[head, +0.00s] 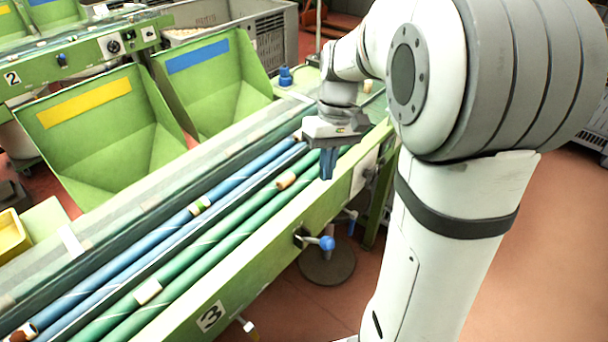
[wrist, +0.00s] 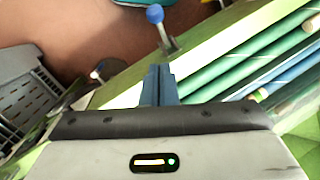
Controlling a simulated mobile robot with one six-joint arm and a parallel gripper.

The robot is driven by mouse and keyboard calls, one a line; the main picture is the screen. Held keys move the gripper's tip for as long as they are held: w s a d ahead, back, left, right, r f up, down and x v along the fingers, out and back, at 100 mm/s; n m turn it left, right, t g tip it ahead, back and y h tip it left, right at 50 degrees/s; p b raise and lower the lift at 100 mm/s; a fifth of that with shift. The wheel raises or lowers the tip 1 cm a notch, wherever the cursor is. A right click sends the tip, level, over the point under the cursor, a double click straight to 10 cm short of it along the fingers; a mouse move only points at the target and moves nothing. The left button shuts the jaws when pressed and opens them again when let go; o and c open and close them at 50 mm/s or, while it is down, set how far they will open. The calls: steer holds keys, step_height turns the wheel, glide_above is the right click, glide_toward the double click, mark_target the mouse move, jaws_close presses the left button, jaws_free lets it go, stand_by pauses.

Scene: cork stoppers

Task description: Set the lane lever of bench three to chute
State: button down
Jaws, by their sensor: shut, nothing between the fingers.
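Bench three (head: 270,240) carries a "3" plate (head: 210,316) on its green front rail. A lever with a blue knob (head: 327,243) sticks out from a dark mount on that rail; it also shows at the top of the wrist view (wrist: 155,14). No marking that tells its setting is readable. My gripper (head: 327,178) points down above the rail, behind and above the lever knob and apart from it. Its blue fingers are together and empty; in the wrist view the fingertips (wrist: 157,70) lie just below the lever.
Blue and green rollers (head: 200,262) with several corks run along the bench. Green chutes (head: 95,125) with yellow and blue strips stand behind. Red floor in front is mostly open, with a round base (head: 328,268) below the lever.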

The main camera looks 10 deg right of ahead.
steer(key=shift+w+d+f+g+y, duration=0.2)
steer(key=shift+w+f, duration=0.1)
steer(key=shift+w, duration=0.25)
steer(key=shift+w+d+f+g+y, duration=0.1)
steer(key=shift+w+d+f+g, duration=0.15)
steer(key=shift+w, duration=0.3)
steer(key=b, duration=0.1)
glide_toward(317, 241)
step_height(317, 241, down, 2)
steer(key=w, duration=0.2)
steer(key=shift+s+d+f, duration=0.1)
steer(key=shift+s+f, duration=0.5)
steer(key=shift+s, duration=0.35)
steer(key=shift+s+f, duration=0.6)
steer(key=shift+s, duration=0.4)
steer(key=shift+f+n+b, duration=0.1)
steer(key=shift+n+b, duration=0.2)
steer(key=shift+b, duration=0.05)
